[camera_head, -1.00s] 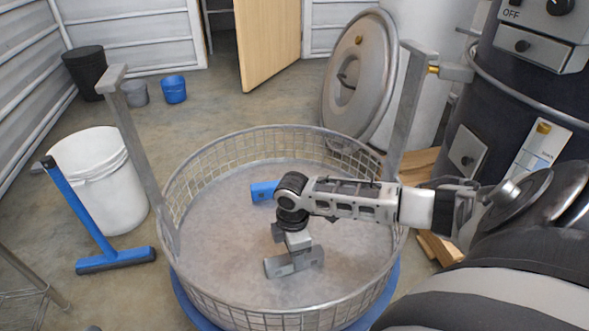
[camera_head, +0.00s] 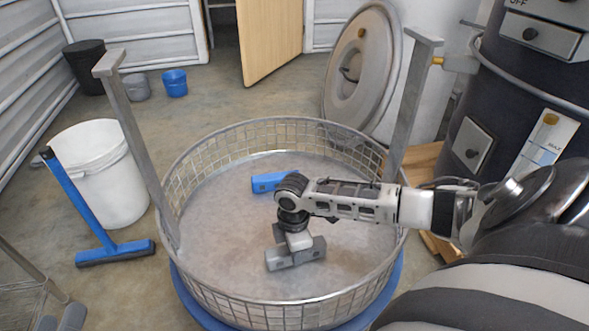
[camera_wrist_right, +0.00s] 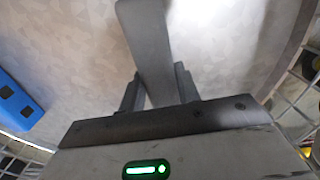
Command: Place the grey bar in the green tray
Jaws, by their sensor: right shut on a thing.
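The grey bar (camera_head: 280,259) is held crosswise inside the round wire basket; whether it touches the floor, I cannot tell. My right gripper (camera_head: 296,240) points down and is shut on it. In the right wrist view the bar (camera_wrist_right: 147,50) runs away from between my two dark fingers (camera_wrist_right: 158,92). The green tray is not in view.
The basket (camera_head: 240,312) has a mesh wall and two upright posts. A blue block (camera_head: 268,182) lies on its floor behind my right gripper. A white bucket (camera_head: 110,190) and blue squeegee (camera_head: 82,208) stand left. A dark machine (camera_head: 500,100) stands right.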

